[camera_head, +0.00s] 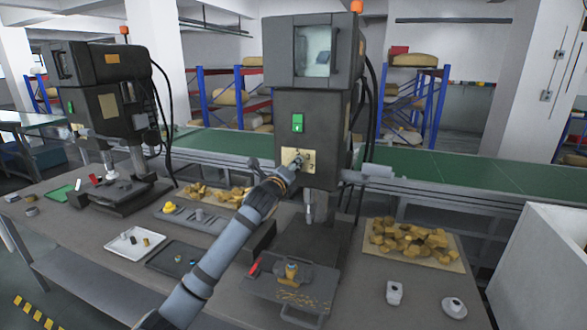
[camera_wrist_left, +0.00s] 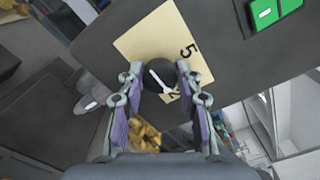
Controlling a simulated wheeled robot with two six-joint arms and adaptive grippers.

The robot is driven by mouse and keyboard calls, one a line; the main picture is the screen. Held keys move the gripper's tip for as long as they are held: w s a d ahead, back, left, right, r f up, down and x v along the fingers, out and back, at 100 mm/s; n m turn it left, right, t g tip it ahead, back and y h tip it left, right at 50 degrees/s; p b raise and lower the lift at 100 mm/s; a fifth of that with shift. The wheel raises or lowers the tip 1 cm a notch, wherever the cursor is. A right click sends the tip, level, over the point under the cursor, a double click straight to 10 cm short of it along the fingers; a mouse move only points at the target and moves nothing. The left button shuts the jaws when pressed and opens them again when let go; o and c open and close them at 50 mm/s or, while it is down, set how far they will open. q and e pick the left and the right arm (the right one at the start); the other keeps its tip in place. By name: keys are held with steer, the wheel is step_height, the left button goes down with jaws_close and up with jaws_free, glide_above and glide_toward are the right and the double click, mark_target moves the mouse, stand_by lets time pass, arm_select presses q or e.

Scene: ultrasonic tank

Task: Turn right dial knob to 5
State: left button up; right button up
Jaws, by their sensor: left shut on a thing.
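The dial knob (camera_wrist_left: 158,72) is a dark round knob with a white pointer, on a beige plate (camera_wrist_left: 140,42). The plate also shows in the head view (camera_head: 288,153) on the front of the nearer dark machine. In the left wrist view the figure 5 is right of the knob, and a partly covered figure, apparently 2, is below it. The pointer slants toward that lower figure. My left gripper (camera_wrist_left: 160,82) is shut on the knob, a finger on each side. In the head view my left gripper (camera_head: 289,170) is at the plate and mostly hides the knob. My right gripper is not in view.
A green button (camera_head: 297,123) is just above the plate. Below are a grey tray (camera_head: 325,300), a board of brass-coloured parts (camera_head: 414,243) and a white tray (camera_head: 130,246) on the bench. A second dark machine (camera_head: 105,95) stands at the left.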

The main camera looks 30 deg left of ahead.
arm_select(q)
steer(key=shift+n, duration=0.3)
steer(key=n, duration=1.7)
steer(key=shift+f+b, duration=0.3)
steer(key=shift+b, duration=0.1)
steer(key=o, duration=1.2)
steer(key=shift+r, duration=0.1)
steer(key=shift+c, duration=0.2)
